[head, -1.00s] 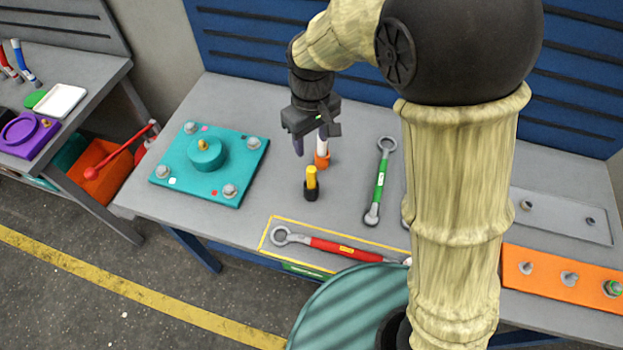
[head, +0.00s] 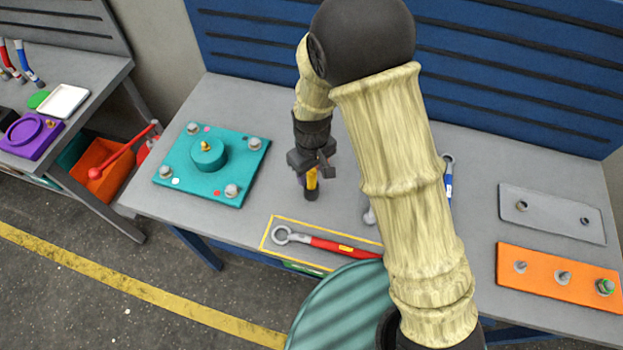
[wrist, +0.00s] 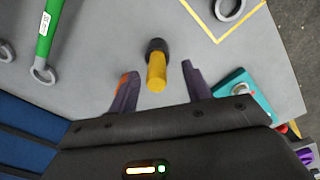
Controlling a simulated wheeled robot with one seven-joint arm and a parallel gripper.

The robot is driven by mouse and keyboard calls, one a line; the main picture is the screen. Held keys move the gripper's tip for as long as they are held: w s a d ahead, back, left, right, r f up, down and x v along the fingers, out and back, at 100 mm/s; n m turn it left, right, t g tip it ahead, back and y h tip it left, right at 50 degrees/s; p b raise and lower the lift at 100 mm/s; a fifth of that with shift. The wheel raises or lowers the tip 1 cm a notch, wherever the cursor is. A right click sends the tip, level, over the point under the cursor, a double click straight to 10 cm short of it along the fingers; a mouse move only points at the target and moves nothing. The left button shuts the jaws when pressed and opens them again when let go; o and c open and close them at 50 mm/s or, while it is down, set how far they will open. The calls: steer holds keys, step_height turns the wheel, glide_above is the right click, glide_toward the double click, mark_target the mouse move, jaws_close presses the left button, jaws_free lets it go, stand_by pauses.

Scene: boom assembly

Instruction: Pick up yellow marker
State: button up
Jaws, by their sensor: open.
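The yellow marker (head: 311,180) stands upright in a small black holder (head: 312,195) on the grey workbench. It also shows in the wrist view (wrist: 157,72), with its holder (wrist: 157,48) beyond it. My gripper (head: 308,186) is open just above and around the marker in the head view. In the wrist view its two dark fingers (wrist: 158,82) are spread, one on each side of the marker's yellow end, with a gap on both sides. My gripper partly hides the marker in the head view.
A teal plate (head: 232,165) with bolts lies left of the marker. A red wrench (head: 338,246) lies in a yellow outline near the front edge. A green wrench (wrist: 46,35) lies to the side in the wrist view. An orange block (head: 560,278) is far right.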

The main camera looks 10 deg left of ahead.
mark_target(312, 178)
stand_by(0.3)
steer(key=f+p, duration=0.1)
steer(key=f, duration=0.1)
steer(key=w+f+p, duration=0.1)
steer(key=f, duration=0.1)
steer(key=shift+a+f, duration=0.1)
steer(key=shift+a, duration=0.05)
steer(key=shift+f, duration=0.5)
jaws_close()
